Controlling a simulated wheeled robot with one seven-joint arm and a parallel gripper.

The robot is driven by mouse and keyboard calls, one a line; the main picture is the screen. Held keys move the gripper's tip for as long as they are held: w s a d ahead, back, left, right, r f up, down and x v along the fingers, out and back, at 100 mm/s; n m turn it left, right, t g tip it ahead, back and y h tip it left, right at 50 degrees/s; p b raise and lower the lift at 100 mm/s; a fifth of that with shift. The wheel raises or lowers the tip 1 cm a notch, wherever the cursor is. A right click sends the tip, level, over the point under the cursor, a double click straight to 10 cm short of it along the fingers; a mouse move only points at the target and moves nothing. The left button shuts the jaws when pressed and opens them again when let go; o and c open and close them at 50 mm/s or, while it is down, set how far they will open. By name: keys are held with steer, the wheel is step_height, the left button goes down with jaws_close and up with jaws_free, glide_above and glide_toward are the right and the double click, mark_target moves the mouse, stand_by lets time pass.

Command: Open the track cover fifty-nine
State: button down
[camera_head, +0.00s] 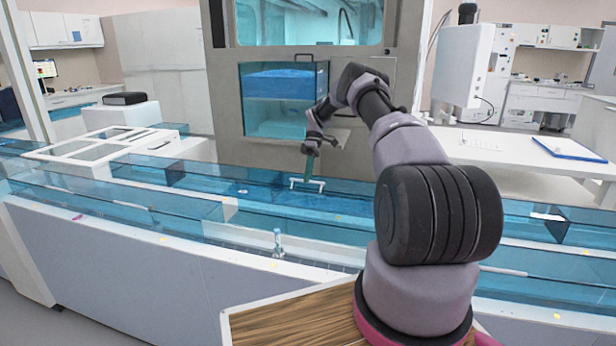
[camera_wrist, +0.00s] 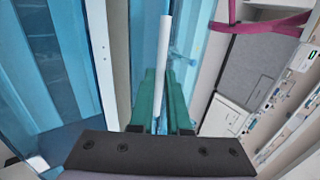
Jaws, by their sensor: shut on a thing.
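The track cover (camera_head: 262,192) is a clear blue panel on the long track, with a white bar handle (camera_head: 293,184). My gripper (camera_head: 309,172) reaches down to this handle from above in the head view. In the wrist view, the green fingers of my gripper (camera_wrist: 160,92) are shut on the white handle (camera_wrist: 164,45), which runs between them. Blue clear panels (camera_wrist: 60,60) show to the left of the fingers there. I cannot read any cover number. How far the cover is raised, if at all, cannot be told.
A small clear tube (camera_head: 277,242) stands upright on the track. A white framed unit (camera_head: 95,148) sits at the left. A grey cabinet with a blue window (camera_head: 285,115) stands behind the track.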

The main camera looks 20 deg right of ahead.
steer(key=c, duration=0.9)
jaws_free()
steer(key=shift+f, duration=0.35)
steer(key=shift+r, duration=0.15)
steer(key=shift+v, duration=3.75)
steer(key=shift+w, duration=0.1)
